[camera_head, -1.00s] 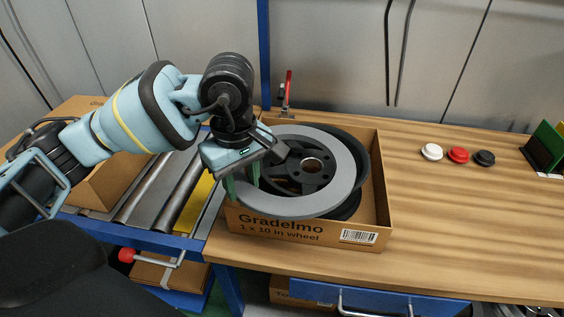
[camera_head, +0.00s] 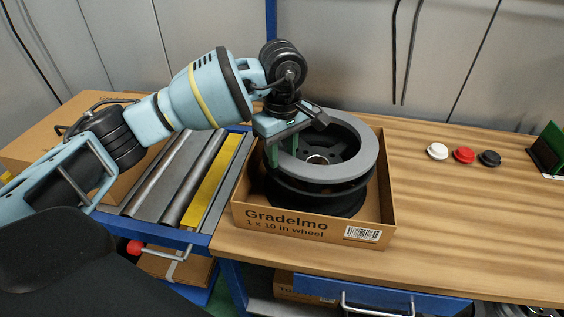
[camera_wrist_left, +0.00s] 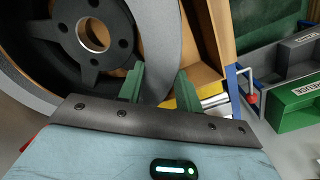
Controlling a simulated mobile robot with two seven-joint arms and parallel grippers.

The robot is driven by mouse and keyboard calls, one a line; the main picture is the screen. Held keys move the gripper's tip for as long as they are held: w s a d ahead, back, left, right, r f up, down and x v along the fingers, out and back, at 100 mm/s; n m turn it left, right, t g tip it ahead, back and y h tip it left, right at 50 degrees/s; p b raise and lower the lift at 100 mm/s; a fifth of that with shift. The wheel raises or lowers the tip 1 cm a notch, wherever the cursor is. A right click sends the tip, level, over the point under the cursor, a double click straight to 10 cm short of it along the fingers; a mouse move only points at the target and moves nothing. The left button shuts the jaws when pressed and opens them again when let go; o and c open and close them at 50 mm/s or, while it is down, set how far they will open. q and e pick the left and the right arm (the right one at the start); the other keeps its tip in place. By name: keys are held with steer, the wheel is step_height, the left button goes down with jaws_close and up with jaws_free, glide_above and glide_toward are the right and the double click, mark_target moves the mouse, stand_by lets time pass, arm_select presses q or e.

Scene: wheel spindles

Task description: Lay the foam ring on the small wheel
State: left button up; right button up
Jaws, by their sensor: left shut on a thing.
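The grey foam ring (camera_head: 367,157) is over the black wheel (camera_head: 318,203), which sits in an open cardboard box (camera_head: 285,224) marked "1 x 10 in wheel". The ring looks roughly centred on the wheel, whose spokes and hub show through its opening. I cannot tell whether ring and wheel touch. My left gripper (camera_head: 283,153) is shut on the ring's left side with its green fingers. In the left wrist view, the fingers (camera_wrist_left: 159,82) straddle the band of the ring (camera_wrist_left: 165,35), with the wheel's hub and spokes (camera_wrist_left: 93,36) beside it. My right gripper is not in view.
A roller conveyor (camera_head: 180,178) lies left. The left wrist view shows a green bin (camera_wrist_left: 300,108) at right.

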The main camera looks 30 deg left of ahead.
mark_target(282, 158)
arm_select(q)
steer(key=shift+s+f, duration=0.1)
steer(key=shift+f, duration=1.55)
steer(key=o, duration=1)
step_height(282, 158, up, 12)
